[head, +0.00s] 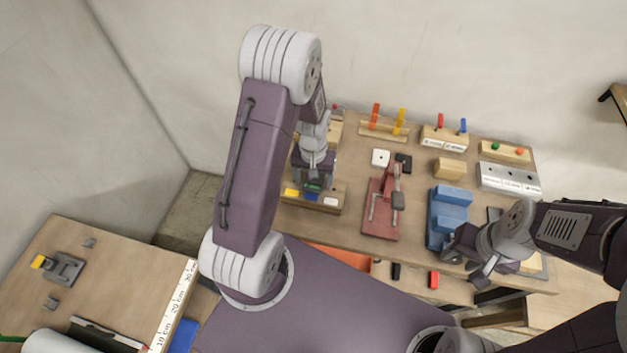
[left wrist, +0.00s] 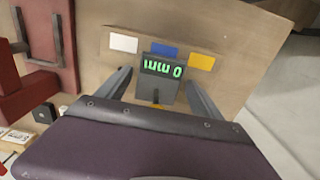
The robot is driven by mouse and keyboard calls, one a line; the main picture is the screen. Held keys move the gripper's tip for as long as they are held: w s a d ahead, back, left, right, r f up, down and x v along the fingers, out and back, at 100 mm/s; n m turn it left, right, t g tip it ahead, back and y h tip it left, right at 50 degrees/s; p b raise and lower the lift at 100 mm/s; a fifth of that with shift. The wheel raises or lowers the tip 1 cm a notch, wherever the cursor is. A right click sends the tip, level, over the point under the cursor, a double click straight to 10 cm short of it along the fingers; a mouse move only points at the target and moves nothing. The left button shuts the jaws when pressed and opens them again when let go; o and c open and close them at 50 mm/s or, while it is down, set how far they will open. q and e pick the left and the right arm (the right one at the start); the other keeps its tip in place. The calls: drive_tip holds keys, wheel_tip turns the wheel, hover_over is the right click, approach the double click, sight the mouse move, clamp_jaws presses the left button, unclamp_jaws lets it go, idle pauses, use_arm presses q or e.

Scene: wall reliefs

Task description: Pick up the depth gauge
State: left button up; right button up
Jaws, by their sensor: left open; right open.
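The depth gauge (left wrist: 161,68) is a small dark grey device with a lit green display reading 0 mm, seen in the left wrist view. It is at a wooden board (left wrist: 112,33) with white, blue and yellow patches. My left gripper (left wrist: 158,80) is open, with one finger on each side of the gauge; I cannot tell whether they touch it. My right gripper (head: 474,262) is open and empty by the blue stand's lower right.
A red clamp fixture (head: 380,222) stands right of the board, with a blue stepped stand (head: 447,205) beyond it. Peg blocks and a grey labelled box (head: 509,179) line the back. A separate side table (head: 115,265) is at the left.

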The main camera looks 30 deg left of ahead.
use_arm(q)
drive_tip(key=shift+d, duration=0.25)
drive_tip(key=shift+a, duration=0.15)
drive_tip(key=c, duration=1.6)
drive_tip(key=shift+c, duration=0.2)
use_arm(e)
drive_tip(key=shift+d, duration=0.15)
